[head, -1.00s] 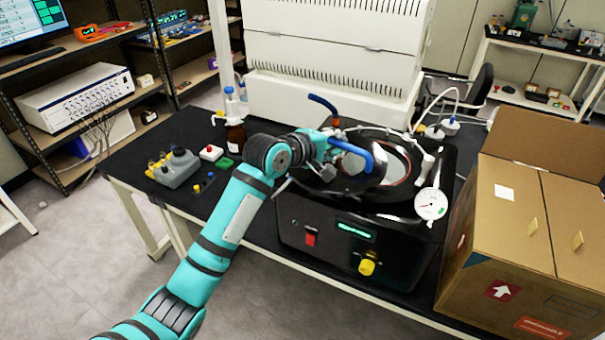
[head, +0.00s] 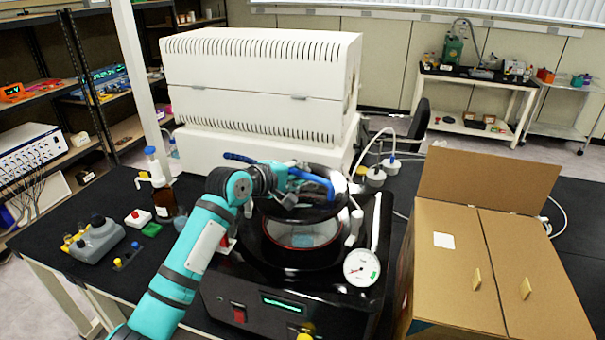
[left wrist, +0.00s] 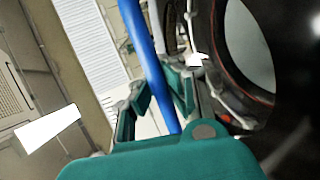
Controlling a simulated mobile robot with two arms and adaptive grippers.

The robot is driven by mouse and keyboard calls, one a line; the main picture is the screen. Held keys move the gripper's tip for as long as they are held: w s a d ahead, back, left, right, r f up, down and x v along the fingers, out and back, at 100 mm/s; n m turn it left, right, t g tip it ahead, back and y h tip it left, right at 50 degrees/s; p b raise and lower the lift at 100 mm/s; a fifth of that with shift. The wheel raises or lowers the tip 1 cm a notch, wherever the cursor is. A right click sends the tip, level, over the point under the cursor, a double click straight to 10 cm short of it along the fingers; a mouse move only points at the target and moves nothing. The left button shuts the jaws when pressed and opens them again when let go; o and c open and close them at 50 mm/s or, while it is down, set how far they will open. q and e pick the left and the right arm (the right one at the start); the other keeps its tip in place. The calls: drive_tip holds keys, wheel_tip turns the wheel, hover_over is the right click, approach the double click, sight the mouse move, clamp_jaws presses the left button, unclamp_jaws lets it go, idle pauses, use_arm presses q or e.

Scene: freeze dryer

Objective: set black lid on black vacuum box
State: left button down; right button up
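The black lid (head: 322,212), with blue handles (head: 312,178), is up above the black vacuum box (head: 350,305), toward the back of its opening. The box's round opening (head: 305,238) shows below the lid, with a reddish ring inside. My left gripper (head: 283,182) is at the lid's handle. My right gripper is not in view.
A dial gauge (head: 362,267) stands at the box's right front corner. A white machine (head: 260,100) stands behind.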

sight(304, 191)
use_arm(q)
drive_tip(key=shift+w+d+f+b, duration=0.2)
drive_tip(key=shift+f+b, duration=0.2)
drive_tip(key=shift+f, duration=0.15)
drive_tip(key=shift+w+d+f+b, duration=0.15)
drive_tip(key=shift+f+b, duration=0.25)
drive_tip(key=shift+f, duration=0.15)
wheel_tip(304, 191, down, 2)
drive_tip(key=shift+b, duration=1.15)
drive_tip(key=shift+s+a+f+b, duration=0.1)
drive_tip(key=shift+f+b, duration=0.6)
drive_tip(key=shift+b, duration=0.1)
drive_tip(key=shift+f, duration=1.1)
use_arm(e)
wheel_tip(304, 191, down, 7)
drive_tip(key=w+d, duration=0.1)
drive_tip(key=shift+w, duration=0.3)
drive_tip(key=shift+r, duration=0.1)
